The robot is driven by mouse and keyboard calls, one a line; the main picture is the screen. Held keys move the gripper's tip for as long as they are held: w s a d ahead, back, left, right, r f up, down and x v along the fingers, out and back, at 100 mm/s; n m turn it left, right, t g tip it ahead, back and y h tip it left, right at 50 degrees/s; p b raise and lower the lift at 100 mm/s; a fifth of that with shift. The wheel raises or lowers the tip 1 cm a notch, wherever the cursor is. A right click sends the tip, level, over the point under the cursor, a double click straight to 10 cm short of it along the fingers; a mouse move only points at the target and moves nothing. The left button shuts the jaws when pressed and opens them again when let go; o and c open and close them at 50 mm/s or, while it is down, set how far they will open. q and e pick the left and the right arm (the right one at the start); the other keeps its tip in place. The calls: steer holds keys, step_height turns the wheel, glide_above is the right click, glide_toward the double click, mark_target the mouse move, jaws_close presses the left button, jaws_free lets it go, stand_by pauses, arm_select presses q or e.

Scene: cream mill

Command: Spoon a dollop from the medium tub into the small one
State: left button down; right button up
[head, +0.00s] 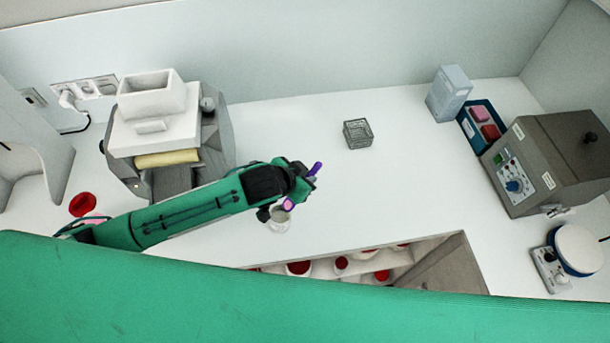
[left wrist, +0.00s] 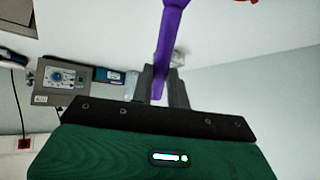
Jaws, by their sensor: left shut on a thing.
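My left gripper (head: 290,196) is shut on a purple spoon (head: 317,168), whose handle end sticks out past the fingers in the head view. In the left wrist view the spoon (left wrist: 170,45) runs up from between the fingers (left wrist: 162,90) to the top edge. A small pale tub (head: 279,222) stands on the counter just below the gripper in the head view, partly covered by it. A pink patch shows between gripper and tub; I cannot tell whether the spoon touches the tub. I cannot tell which tub is the medium one. My right gripper is not in view.
A red round lid or tub (head: 82,204) lies at the left. Several red-topped tubs (head: 299,268) sit in a recess at the front edge. A mill (head: 170,135), wire basket (head: 358,133), grey box machine (head: 550,160) and round-topped device (head: 578,250) stand around. The counter's middle right is clear.

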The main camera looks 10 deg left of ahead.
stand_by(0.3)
arm_select(q)
steer(key=shift+r, duration=3.05)
